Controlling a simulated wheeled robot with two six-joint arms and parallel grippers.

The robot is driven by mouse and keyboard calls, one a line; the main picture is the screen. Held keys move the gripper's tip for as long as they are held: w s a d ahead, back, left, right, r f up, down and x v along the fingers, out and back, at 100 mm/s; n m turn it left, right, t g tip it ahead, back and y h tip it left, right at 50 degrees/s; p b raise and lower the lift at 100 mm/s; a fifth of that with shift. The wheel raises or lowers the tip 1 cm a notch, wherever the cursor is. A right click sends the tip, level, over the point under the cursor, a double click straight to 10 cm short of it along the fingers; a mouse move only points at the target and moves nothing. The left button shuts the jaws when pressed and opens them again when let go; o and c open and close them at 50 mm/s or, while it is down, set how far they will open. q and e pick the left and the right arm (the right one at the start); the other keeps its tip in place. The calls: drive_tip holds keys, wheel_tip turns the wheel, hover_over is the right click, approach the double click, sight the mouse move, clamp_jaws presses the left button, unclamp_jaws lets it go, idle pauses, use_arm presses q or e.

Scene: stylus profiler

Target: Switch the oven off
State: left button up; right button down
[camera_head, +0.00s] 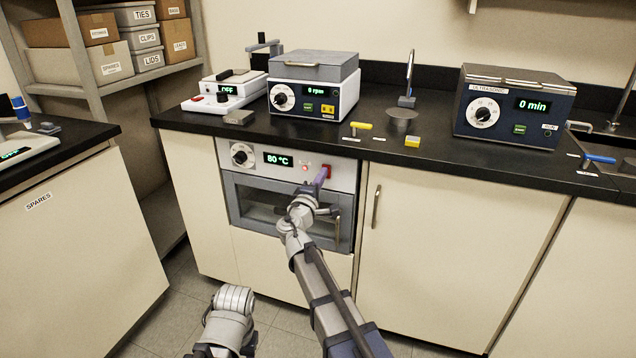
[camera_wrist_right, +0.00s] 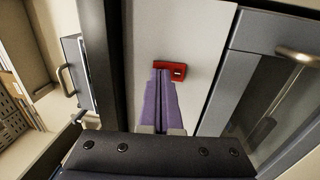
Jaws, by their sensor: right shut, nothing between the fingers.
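The oven (camera_head: 342,181) is built in under the black counter, with a dial (camera_head: 241,155), a display (camera_head: 278,159) reading 80 °C and a lit red lamp (camera_head: 305,168). Its red switch (camera_head: 327,169) is at the right of the panel; it also shows in the right wrist view (camera_wrist_right: 176,69). My right gripper (camera_head: 321,176) has purple fingers, shut and empty. In the right wrist view the fingertips (camera_wrist_right: 161,74) are right at the switch and overlap its left part; I cannot tell whether they touch it. My left gripper is not in view.
The oven door has a vertical handle (camera_head: 338,232) below the panel. The counter (camera_head: 430,150) overhangs it and carries a centrifuge-like box (camera_head: 313,92) and an ultrasonic bath (camera_head: 515,105). A cabinet handle (camera_head: 375,206) stands right of the oven. The floor in front is clear.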

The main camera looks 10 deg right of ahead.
drive_tip(key=shift+w+d, duration=0.1)
drive_tip(key=shift+w, duration=0.1)
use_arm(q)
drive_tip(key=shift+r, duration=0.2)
use_arm(e)
drive_tip(key=shift+w+d+r, duration=0.15)
drive_tip(key=shift+w+r, duration=0.05)
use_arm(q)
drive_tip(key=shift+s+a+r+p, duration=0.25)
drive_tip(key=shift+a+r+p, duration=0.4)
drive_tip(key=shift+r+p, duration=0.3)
use_arm(e)
drive_tip(key=r+v, duration=0.3)
drive_tip(key=v, duration=1.1)
drive_tip(key=shift+s, duration=0.2)
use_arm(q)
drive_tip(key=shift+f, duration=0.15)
